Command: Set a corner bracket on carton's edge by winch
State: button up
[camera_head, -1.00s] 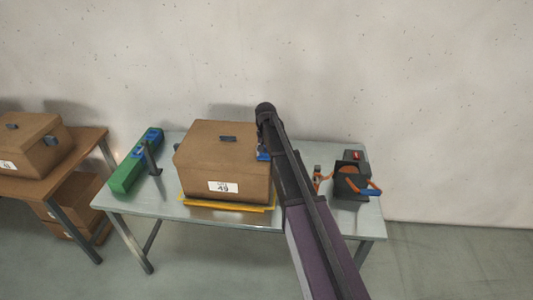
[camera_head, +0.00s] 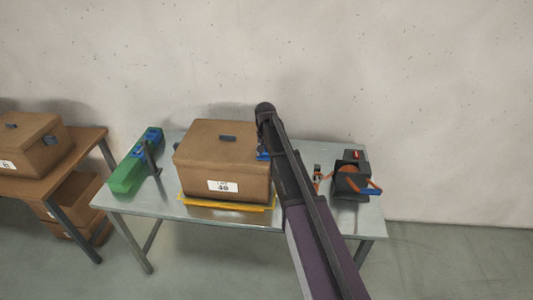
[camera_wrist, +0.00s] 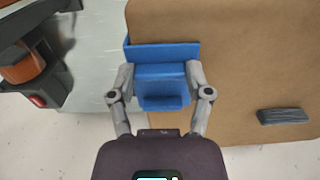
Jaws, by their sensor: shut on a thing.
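The brown carton (camera_head: 218,168), labelled 49, stands on a yellow-edged base on the metal table. Its top fills the right of the wrist view (camera_wrist: 230,70). My gripper (camera_wrist: 161,80) is shut on a blue corner bracket (camera_wrist: 163,55), with one finger on each side of its raised part. The bracket lies at the carton's edge on the winch side; whether it bears fully on the edge I cannot tell. In the head view the bracket (camera_head: 263,155) is mostly hidden by my arm. The dark winch (camera_head: 351,180) with orange strap stands at the table's right end.
A green tray (camera_head: 126,176) with blue brackets lies at the table's left, beside a dark upright post (camera_head: 151,158). A dark grey clip (camera_wrist: 283,116) sits on the carton top. A wooden table (camera_head: 50,178) with other cartons stands at left.

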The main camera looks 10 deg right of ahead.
jog(key=o, duration=1.2)
jog(key=shift+r, duration=0.1)
jog(key=shift+r+p, duration=3.4)
jog(key=shift+p, duration=0.15)
jog(key=s+f+n+b, duration=0.1)
jog(key=s+f+b, duration=0.1)
jog(key=s, duration=0.7)
jog(key=s+f+n+b, duration=0.1)
jog(key=s+b, duration=0.1)
jog(key=s, duration=0.8)
jog(key=s+f+n+b, duration=0.1)
jog(key=s+f, duration=0.1)
jog(key=s, duration=0.8)
jog(key=shift+d+f+n+b, duration=0.2)
jog(key=shift+f+n+b, duration=0.1)
jog(key=shift+f+b, duration=0.1)
